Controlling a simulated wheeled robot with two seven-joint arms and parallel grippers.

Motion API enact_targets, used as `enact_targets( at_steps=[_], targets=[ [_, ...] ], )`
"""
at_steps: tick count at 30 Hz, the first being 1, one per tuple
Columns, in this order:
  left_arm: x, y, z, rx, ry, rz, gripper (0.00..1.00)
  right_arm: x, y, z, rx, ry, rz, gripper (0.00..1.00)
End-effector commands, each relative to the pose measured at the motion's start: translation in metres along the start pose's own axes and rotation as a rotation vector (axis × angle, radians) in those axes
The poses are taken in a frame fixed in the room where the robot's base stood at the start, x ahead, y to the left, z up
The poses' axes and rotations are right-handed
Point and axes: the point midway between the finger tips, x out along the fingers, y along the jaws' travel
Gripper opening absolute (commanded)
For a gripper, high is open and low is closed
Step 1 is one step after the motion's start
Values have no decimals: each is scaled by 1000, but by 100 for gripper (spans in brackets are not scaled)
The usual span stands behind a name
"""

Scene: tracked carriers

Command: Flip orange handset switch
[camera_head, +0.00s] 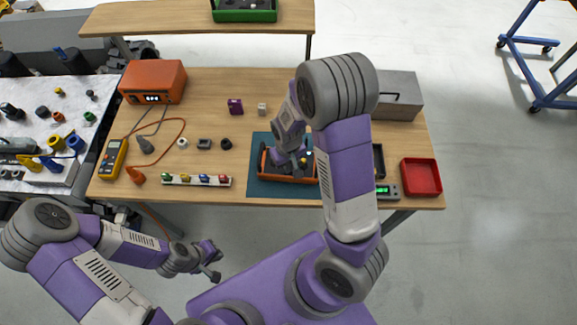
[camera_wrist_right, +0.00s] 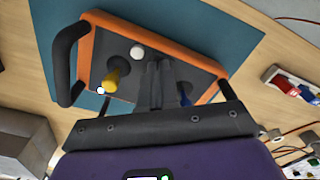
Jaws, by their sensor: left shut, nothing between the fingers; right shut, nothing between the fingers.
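The orange handset (camera_head: 287,179) lies on a teal mat (camera_head: 262,190) on the workbench. In the right wrist view the handset (camera_wrist_right: 178,42) shows an orange rim, a dark face and black side handles. On its face are a yellow lever (camera_wrist_right: 113,77), a white round knob (camera_wrist_right: 137,51), a small white disc (camera_wrist_right: 100,91) and a blue part (camera_wrist_right: 185,93) partly hidden by my finger. My right gripper (camera_wrist_right: 160,68) is shut and empty over the face, between the yellow lever and the blue part; contact is unclear. My left gripper (camera_head: 213,263) is shut and empty, off the bench's front edge.
A strip with coloured switches (camera_head: 197,181) lies left of the mat. A yellow multimeter (camera_head: 114,157) with cables is at the bench's left. A red tray (camera_head: 421,177) and a grey box (camera_head: 399,95) stand right. My right arm hides part of the bench.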

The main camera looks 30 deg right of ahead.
Motion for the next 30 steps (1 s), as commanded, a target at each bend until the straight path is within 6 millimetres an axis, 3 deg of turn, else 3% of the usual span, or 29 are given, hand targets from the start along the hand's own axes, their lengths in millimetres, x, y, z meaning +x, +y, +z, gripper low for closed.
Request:
enact_targets(
  at_steps=[10,30],
  targets=[
    [-2,1,0,0,0,0,0,-2,0,0,0,0,0,0],
    [-46,17,2,0,0,0,0,-56,0,0,0,1,0,0]
  ],
)
